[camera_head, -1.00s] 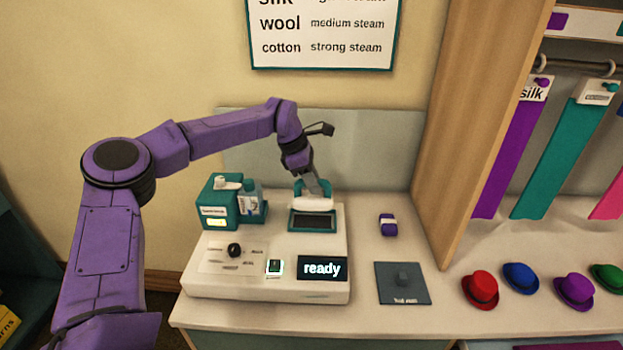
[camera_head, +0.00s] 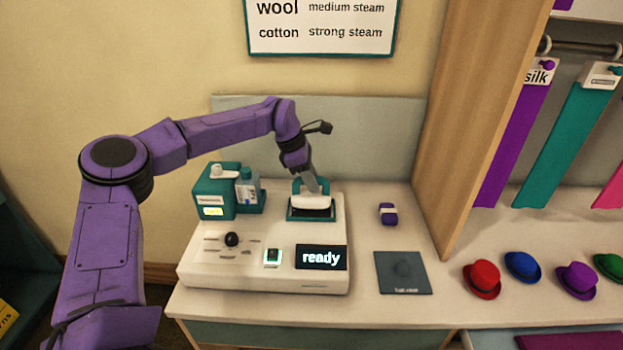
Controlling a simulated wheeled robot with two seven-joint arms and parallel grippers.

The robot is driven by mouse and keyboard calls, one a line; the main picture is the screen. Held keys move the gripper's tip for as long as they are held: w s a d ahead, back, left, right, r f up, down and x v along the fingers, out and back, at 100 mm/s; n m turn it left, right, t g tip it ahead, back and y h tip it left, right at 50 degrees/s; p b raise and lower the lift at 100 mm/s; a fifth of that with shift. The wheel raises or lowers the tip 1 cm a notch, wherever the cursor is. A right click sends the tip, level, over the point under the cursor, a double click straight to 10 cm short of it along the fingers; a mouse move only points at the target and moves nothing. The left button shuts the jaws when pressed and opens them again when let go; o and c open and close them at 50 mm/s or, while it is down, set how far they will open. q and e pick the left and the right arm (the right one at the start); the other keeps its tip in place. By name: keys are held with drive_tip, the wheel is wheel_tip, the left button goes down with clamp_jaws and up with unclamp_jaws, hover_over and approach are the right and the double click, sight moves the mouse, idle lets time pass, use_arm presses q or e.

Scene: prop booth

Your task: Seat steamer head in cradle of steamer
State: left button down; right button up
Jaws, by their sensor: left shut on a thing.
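The steamer (camera_head: 225,272) is a white console on the counter with a black knob, a lit switch and a screen reading "ready". Its cradle (camera_head: 291,213) is a teal frame with a dark inside at the back right of the console. The white steamer head (camera_head: 311,201) is at the cradle, covering part of its dark inside. I cannot tell whether it touches the bottom. My left gripper (camera_head: 309,185) is shut on the steamer head from above; its fingertips are partly hidden. My right gripper is not in view.
A teal tank (camera_head: 212,192) with a bottle (camera_head: 247,190) stands at the console's back left. A purple-and-white block (camera_head: 387,214) and a dark mat (camera_head: 402,273) lie to the right. Several small hats, including a red one (camera_head: 482,281), sit beyond the wooden partition (camera_head: 455,130).

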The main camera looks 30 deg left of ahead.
use_arm(q)
drive_tip(key=shift+f, duration=0.15)
drive_tip(key=shift+w+f+b, duration=0.1)
drive_tip(key=shift+f+b, duration=0.55)
drive_tip(key=shift+f, duration=0.1)
idle(0.4)
drive_tip(key=shift+f+b, duration=0.35)
drive_tip(key=shift+f, duration=0.25)
drive_tip(key=c, duration=0.9)
unclamp_jaws()
drive_tip(key=shift+o, duration=0.2)
drive_tip(key=b+v, duration=0.1)
drive_tip(key=v, duration=0.9)
drive_tip(key=shift+r, duration=0.3)
